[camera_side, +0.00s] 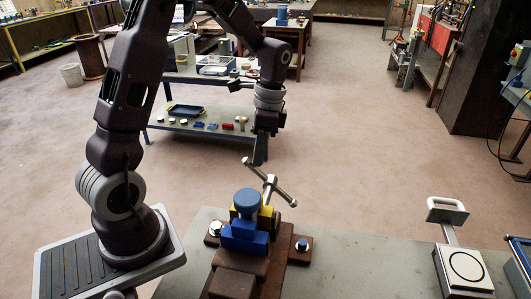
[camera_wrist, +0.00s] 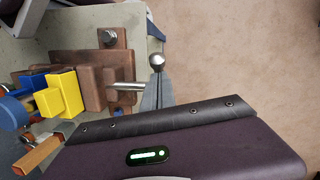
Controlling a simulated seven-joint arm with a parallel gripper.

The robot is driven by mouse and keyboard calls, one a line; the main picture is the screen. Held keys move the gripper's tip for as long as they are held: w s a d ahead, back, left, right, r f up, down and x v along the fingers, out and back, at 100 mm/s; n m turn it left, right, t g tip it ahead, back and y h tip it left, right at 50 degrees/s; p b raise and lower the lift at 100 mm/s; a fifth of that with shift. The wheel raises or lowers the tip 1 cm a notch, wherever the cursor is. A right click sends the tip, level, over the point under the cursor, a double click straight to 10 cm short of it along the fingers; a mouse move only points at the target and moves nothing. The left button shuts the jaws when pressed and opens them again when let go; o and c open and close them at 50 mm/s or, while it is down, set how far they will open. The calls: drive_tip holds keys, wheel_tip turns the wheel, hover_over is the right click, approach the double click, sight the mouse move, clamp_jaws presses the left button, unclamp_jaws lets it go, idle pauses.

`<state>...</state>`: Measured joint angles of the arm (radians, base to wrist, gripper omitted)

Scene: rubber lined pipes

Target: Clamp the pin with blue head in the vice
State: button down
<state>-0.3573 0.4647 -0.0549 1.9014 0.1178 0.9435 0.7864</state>
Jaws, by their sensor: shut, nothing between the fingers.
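The pin's round blue head (camera_side: 247,201) stands up at the vice jaws, above the blue jaw block (camera_side: 243,237) and beside the yellow jaw block (camera_side: 266,217). The head also shows at the left edge in the wrist view (camera_wrist: 12,112). The brown vice (camera_side: 238,284) has a silver cross handle (camera_side: 271,184), tilted, at its far end. My gripper (camera_side: 258,162) is shut and empty beside the handle's upper end. In the wrist view, its grey fingers (camera_wrist: 155,95) lie close to the handle's ball end (camera_wrist: 156,60); I cannot tell whether they touch.
The vice is on a grey bench (camera_side: 353,255) with bolts at its base. A white-handled device (camera_side: 463,264) lies at the right of the bench. Beyond the vice is open floor, with a low shelf (camera_side: 205,126) of small parts behind my arm.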

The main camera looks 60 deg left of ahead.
drive_tip(key=shift+s+a+f+t+h, duration=0.4)
drive_tip(key=shift+s+a+f+h, duration=0.15)
drive_tip(key=shift+s+a, duration=0.25)
drive_tip(key=shift+s+a+f+t+h, duration=0.2)
drive_tip(key=shift+s+t+h, duration=0.05)
drive_tip(key=shift+t, duration=0.05)
wheel_tip(320, 180, down, 7)
drive_tip(key=s+a, duration=0.2)
idle(0.5)
